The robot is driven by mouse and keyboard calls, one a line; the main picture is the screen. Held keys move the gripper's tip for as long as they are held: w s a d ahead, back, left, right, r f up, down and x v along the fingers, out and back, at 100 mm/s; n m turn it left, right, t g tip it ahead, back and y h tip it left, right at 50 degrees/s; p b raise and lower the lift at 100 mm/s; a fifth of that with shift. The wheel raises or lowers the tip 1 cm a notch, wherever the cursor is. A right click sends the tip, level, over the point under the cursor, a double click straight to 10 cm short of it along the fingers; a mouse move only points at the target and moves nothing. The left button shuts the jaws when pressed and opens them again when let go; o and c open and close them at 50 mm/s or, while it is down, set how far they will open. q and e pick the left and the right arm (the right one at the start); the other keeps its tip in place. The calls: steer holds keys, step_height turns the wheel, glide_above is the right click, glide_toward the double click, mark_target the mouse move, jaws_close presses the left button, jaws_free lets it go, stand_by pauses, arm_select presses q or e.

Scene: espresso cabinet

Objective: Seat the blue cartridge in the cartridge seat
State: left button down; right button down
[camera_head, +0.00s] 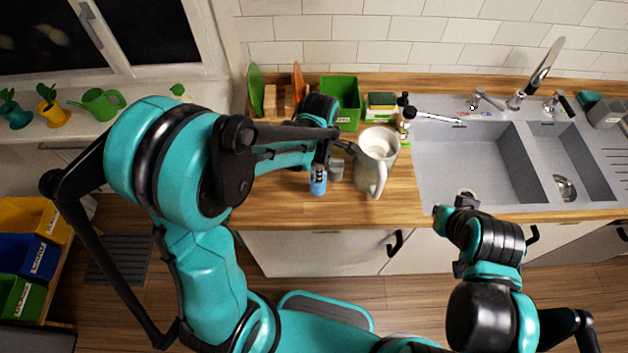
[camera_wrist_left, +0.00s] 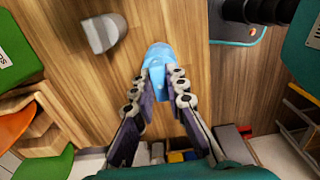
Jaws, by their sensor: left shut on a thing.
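The blue cartridge (camera_head: 318,183) is held upright, or nearly so, below my left gripper (camera_head: 321,164), over the front part of the wooden counter. In the left wrist view, the two fingers of my left gripper (camera_wrist_left: 162,92) are shut on the blue cartridge (camera_wrist_left: 158,58). I cannot tell whether its lower end touches the counter. A small grey piece (camera_head: 336,169) is close beside it on the right; it also shows apart from the cartridge in the left wrist view (camera_wrist_left: 101,33). I cannot tell whether it is the cartridge seat. My right gripper (camera_head: 455,208) is near the sink's front edge, its fingers unclear.
A white jug (camera_head: 377,157) stands just right of the grey piece. A green box (camera_head: 341,103), a dark-capped bottle (camera_head: 406,122) and cutting boards (camera_head: 256,88) line the back. The sink (camera_head: 470,150) is at right. Some counter (camera_head: 400,200) in front is clear.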

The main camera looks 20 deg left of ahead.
arm_select(q)
steer(key=shift+a+f, duration=0.45)
steer(key=shift+a, duration=0.2)
step_height(320, 180, down, 3)
steer(key=shift+f+b, duration=0.1)
steer(key=shift+b, duration=0.35)
steer(key=shift+f, duration=0.2)
steer(key=shift+s, duration=0.1)
steer(key=shift+f, duration=0.15)
steer(key=c, duration=1.5)
jaws_free()
steer(key=shift+c, duration=0.2)
